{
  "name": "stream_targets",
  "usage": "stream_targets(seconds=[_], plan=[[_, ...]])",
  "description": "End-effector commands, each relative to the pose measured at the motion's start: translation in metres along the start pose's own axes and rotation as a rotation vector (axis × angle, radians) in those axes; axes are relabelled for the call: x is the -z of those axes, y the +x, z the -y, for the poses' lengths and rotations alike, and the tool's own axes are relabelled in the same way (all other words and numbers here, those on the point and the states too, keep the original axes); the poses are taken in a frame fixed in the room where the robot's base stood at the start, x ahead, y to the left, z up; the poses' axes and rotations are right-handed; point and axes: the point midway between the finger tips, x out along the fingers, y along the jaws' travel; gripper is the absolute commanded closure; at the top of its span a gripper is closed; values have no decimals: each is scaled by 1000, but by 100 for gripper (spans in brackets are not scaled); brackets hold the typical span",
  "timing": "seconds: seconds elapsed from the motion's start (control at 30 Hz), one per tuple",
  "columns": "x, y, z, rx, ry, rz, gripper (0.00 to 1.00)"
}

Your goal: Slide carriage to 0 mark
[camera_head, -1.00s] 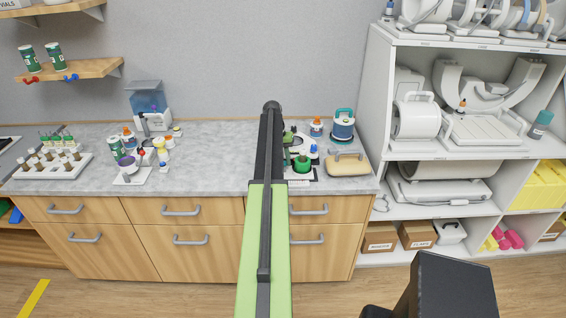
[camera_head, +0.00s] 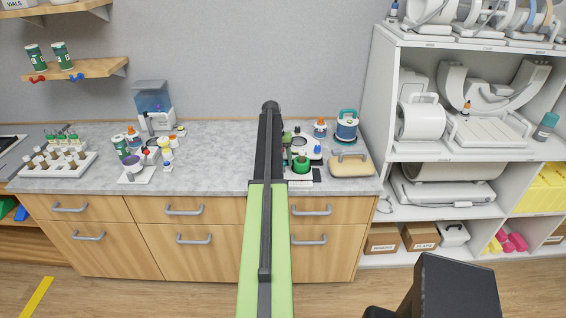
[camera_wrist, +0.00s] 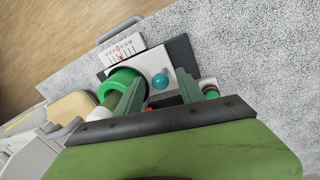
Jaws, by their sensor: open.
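A small apparatus stands on the worktop: a white carriage block with a teal knob (camera_wrist: 160,81) and a green ring (camera_wrist: 122,83) beside it, on a dark base plate (camera_wrist: 183,56). A white scale strip (camera_wrist: 122,49) with fine marks and a red pointer lies along its edge; its figures are too small to read surely. In the head view the green ring (camera_head: 301,165) shows just right of my arm. My gripper (camera_wrist: 160,77) is open, its two green fingers reaching over the apparatus, one on each side of the knob in the picture. Contact cannot be told.
A tan block with a handle (camera_head: 350,164) and a teal-topped jar (camera_head: 346,127) stand to the right. Bottles and a white-based stand (camera_head: 138,173) are to the left. The grey worktop (camera_head: 213,160) between is clear. A white shelf (camera_head: 384,95) rises at right.

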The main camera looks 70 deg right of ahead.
Motion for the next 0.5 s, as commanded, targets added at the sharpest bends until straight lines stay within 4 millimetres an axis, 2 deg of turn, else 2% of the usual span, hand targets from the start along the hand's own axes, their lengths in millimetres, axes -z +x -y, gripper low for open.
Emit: stream_targets(seconds=[0.17, 0.5], plan=[[0, -24, -1, 0, 0, 0, 55], [0, -101, -4, 0, 0, 0, 55]])
